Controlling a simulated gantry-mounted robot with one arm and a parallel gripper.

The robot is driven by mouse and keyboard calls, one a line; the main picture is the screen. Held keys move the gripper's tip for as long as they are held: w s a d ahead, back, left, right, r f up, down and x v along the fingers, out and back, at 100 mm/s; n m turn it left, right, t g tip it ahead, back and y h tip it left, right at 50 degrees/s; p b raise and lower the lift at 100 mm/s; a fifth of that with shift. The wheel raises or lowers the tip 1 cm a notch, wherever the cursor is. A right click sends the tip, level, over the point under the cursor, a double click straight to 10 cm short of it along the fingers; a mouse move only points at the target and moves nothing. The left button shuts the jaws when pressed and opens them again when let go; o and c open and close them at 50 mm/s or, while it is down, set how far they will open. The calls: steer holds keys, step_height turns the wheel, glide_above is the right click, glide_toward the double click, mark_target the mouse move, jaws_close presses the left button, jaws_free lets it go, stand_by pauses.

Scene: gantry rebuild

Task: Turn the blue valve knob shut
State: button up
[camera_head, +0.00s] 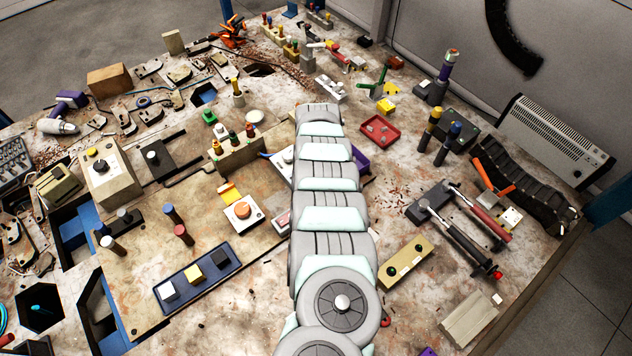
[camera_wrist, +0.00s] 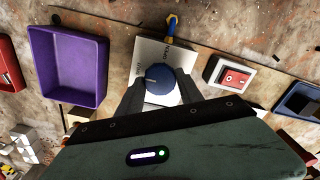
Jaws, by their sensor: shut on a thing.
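The blue valve knob (camera_wrist: 161,83) is in the middle of the wrist view, on a pale plate (camera_wrist: 150,48) with small dark lettering. A light mark on the knob lies toward its left side. My gripper (camera_wrist: 160,92) has one dark finger on each side of the knob and is shut on it. In the head view my arm covers the knob and my gripper.
A purple tray (camera_wrist: 75,65) is left of the plate. A red rocker switch (camera_wrist: 233,77) in a white frame is to the right. A blue-and-yellow fitting (camera_wrist: 172,24) is beyond the plate. A red tray (camera_head: 380,131) lies right of my arm.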

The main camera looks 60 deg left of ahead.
steer(key=o, duration=1.4)
step_height(320, 180, up, 11)
steer(key=shift+f+b, duration=0.1)
steer(key=shift+b, duration=0.3)
